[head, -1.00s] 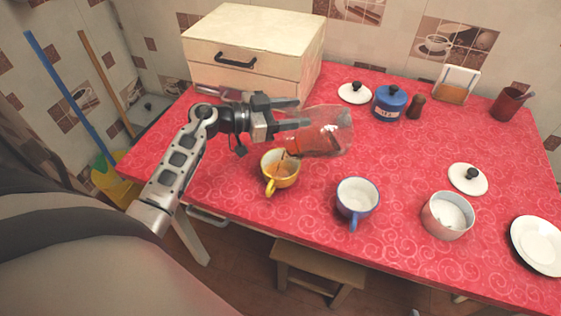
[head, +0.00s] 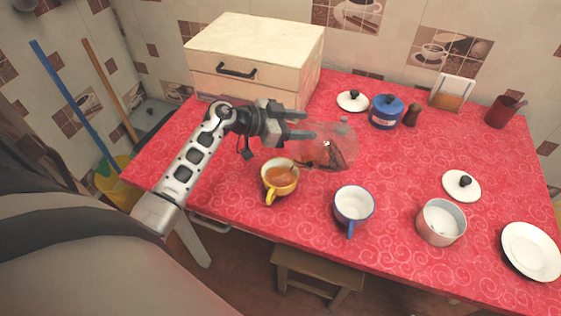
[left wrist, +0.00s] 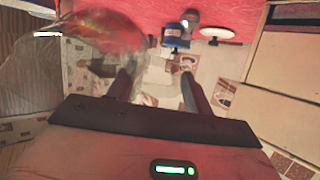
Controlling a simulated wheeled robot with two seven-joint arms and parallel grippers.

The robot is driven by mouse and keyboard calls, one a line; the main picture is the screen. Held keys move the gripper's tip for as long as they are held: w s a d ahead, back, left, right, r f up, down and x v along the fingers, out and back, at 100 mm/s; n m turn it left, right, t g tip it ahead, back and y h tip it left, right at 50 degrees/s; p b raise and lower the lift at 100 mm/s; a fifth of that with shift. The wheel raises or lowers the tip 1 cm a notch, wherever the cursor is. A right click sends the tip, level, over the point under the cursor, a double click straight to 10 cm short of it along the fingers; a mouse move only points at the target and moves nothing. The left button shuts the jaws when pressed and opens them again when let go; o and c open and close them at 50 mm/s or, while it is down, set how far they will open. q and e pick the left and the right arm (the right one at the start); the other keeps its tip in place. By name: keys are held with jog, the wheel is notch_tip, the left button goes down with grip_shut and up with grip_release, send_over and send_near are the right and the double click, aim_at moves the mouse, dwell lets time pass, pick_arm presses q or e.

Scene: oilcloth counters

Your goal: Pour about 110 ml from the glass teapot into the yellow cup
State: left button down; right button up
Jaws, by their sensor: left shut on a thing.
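The glass teapot (head: 338,132) is clear, with dark amber tea low inside it. My left gripper (head: 308,125) is shut on it from the left and holds it above the table, behind and to the right of the yellow cup. The teapot also shows, upside down and blurred, in the left wrist view (left wrist: 95,35). The yellow cup (head: 270,186) stands upright with amber tea in it, its handle toward me. No stream shows between teapot and cup. The exact grip point on the teapot is unclear. My right gripper is not in view.
A blue-and-white cup (head: 353,206) and a pink pot (head: 441,228) stand to the right. A cream drawer box (head: 255,55) is behind my arm. A blue canister (head: 386,112), a white lid (head: 353,100) and a brown shaker (head: 411,115) stand at the back.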

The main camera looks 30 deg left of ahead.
pick_arm(q)
jog(key=shift+r, duration=0.15)
jog(key=shift+w+d+g+y+p, duration=0.15)
jog(key=shift+g+y+p, duration=0.35)
jog(key=shift+p, duration=0.7)
jog(key=shift+w+g+y, duration=0.15)
jog(key=shift+g+y, duration=0.15)
jog(key=shift+g, duration=0.2)
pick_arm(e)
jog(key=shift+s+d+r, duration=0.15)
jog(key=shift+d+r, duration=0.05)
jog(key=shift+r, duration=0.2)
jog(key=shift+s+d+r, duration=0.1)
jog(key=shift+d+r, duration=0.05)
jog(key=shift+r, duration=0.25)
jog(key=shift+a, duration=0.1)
pick_arm(q)
jog(key=shift+d, duration=0.1)
